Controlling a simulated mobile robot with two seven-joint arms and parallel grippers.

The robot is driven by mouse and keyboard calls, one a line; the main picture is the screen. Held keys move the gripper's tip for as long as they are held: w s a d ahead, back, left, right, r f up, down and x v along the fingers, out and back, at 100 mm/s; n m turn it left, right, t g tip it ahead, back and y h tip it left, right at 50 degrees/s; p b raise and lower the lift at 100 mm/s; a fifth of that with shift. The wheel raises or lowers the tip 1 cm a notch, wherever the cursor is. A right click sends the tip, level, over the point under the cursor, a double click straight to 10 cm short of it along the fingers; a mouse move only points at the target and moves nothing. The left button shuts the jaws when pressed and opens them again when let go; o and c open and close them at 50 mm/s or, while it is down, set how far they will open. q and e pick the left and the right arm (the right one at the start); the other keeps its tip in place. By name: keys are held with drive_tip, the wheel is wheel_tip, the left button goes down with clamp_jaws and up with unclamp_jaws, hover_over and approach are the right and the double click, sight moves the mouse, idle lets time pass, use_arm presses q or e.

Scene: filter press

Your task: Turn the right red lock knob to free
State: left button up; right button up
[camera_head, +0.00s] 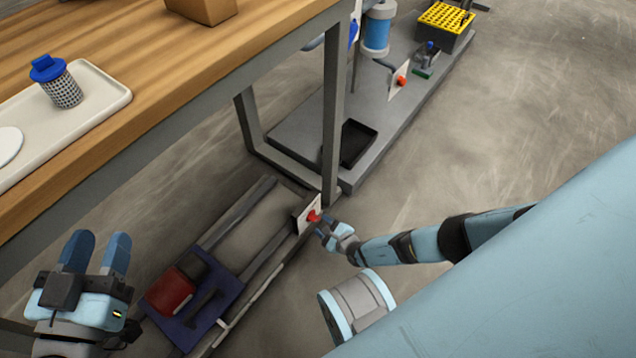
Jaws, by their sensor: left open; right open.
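A red knob (313,215) sits on a small white plate (303,222) at the end of a low frame by the table leg. My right gripper (326,228) is open, with its fingertips right at this knob. The fingers partly cover the knob, and I cannot tell whether they touch it or which way it is turned. A second red knob (402,81) on a white plate stands farther back and to the right, on a grey low platform, with no gripper near it. My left gripper (96,252) is open and empty at the lower left, beside the wooden table.
The wooden table (240,50) holds a white tray (110,98) with a blue-capped mesh cup (62,88). Its metal leg (333,140) stands close behind the near knob. A blue panel (205,318) with a red block (170,290) lies at lower left. The floor at right is clear.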

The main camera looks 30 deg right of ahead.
sight(317, 220)
drive_tip(key=b+x, duration=0.1)
drive_tip(key=x, duration=0.1)
drive_tip(key=shift+w+f, duration=0.25)
drive_tip(key=shift+w+a, duration=0.1)
drive_tip(key=shift+w, duration=0.35)
use_arm(q)
drive_tip(key=shift+w+a+r+m+t, duration=0.3)
drive_tip(key=shift+w+m, duration=0.15)
drive_tip(key=shift+m, duration=0.25)
drive_tip(key=shift+s+f, duration=0.1)
use_arm(e)
clamp_jaws()
